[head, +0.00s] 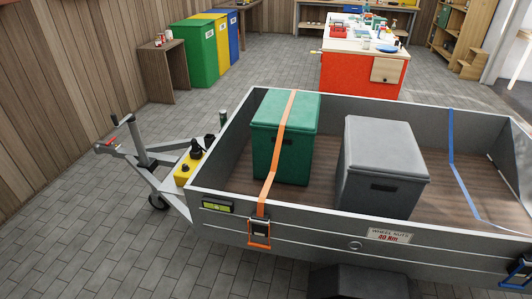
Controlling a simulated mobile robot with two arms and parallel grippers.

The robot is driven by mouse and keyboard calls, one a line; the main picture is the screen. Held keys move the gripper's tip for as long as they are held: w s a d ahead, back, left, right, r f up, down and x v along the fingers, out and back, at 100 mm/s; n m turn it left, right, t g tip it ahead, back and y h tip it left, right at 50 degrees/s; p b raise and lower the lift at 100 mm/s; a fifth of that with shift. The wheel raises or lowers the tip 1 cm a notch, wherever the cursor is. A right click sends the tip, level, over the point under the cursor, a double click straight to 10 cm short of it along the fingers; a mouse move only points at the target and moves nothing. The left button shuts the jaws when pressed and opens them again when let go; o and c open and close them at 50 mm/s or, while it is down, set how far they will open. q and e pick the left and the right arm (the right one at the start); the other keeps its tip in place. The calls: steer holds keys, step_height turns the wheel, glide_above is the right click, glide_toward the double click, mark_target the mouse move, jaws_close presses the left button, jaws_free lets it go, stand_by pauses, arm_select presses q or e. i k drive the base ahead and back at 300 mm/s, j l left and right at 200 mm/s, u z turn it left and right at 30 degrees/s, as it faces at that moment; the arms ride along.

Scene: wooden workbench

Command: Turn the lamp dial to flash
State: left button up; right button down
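A yellow box (182,176) sits on the drawbar at the front end of the grey trailer (300,224). A black knob-like part (196,152) stands on top of it, and a smaller dark spot shows on its near part. I cannot tell whether either is the lamp dial, and no markings or setting can be read. No lit lamp can be made out. Neither of my grippers is in view.
In the trailer stand a green box (268,148) under an orange strap (270,176) and a grey box (384,165). A blue strap (459,172) is at right. A jockey-wheel post (137,140) rises at the drawbar. The paved floor (90,225) at left is clear.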

mark_target(185, 168)
steer(key=i+j+u, duration=0.15)
steer(key=i+u, duration=0.15)
steer(key=i+j+u, duration=0.1)
steer(key=i+u, duration=0.25)
steer(key=i, duration=0.3)
steer(key=i+j+z, duration=0.1)
steer(key=z, duration=0.4)
steer(key=i+j+z, duration=0.15)
steer(key=z, duration=0.3)
steer(key=i+j+z, duration=0.1)
steer(key=z, duration=0.4)
